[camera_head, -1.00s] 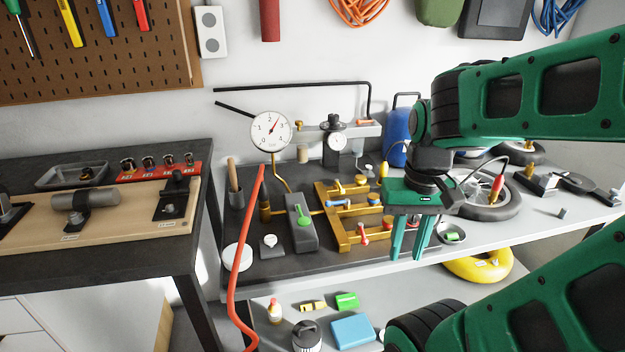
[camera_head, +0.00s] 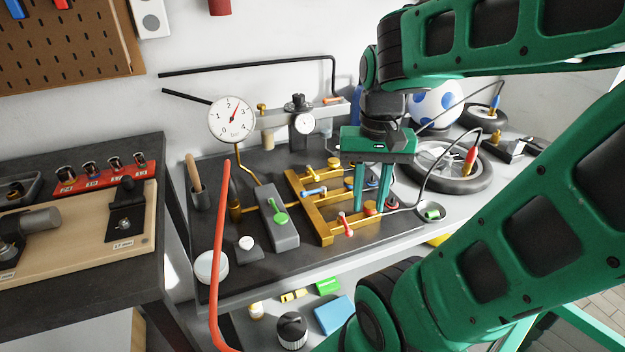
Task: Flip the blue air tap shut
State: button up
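The blue air tap (camera_head: 314,192) is a small blue lever on the left part of a brass manifold (camera_head: 325,236). The lever lies roughly along the brass pipe. A red tap (camera_head: 345,223) sits nearer the front of the manifold and a yellow tap (camera_head: 316,174) farther back. My gripper (camera_head: 370,209) points down at the manifold's right side, right of the blue tap. Its two green fingers are apart with nothing visible between them. They hide part of the manifold's right end. I cannot tell whether the tips touch anything.
A grey block with a green lever (camera_head: 280,217) stands left of the manifold, and a pressure gauge (camera_head: 232,119) rises behind it. A wheel (camera_head: 455,176) and a small dish (camera_head: 431,212) are at the right.

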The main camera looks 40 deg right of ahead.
jog(key=w+r+m, duration=0.3)
jog(key=w+m, duration=0.3)
jog(key=w, duration=0.3)
jog(key=m+g, duration=0.2)
jog(key=m, duration=0.5)
send_near(313, 191)
jog(key=shift+y, duration=0.3)
jog(key=x, duration=0.4)
jog(key=d+x, duration=0.1)
jog(key=x, duration=0.2)
jog(key=shift+w+d+f, duration=0.1)
jog(key=shift+w+d, duration=0.05)
grip_shut()
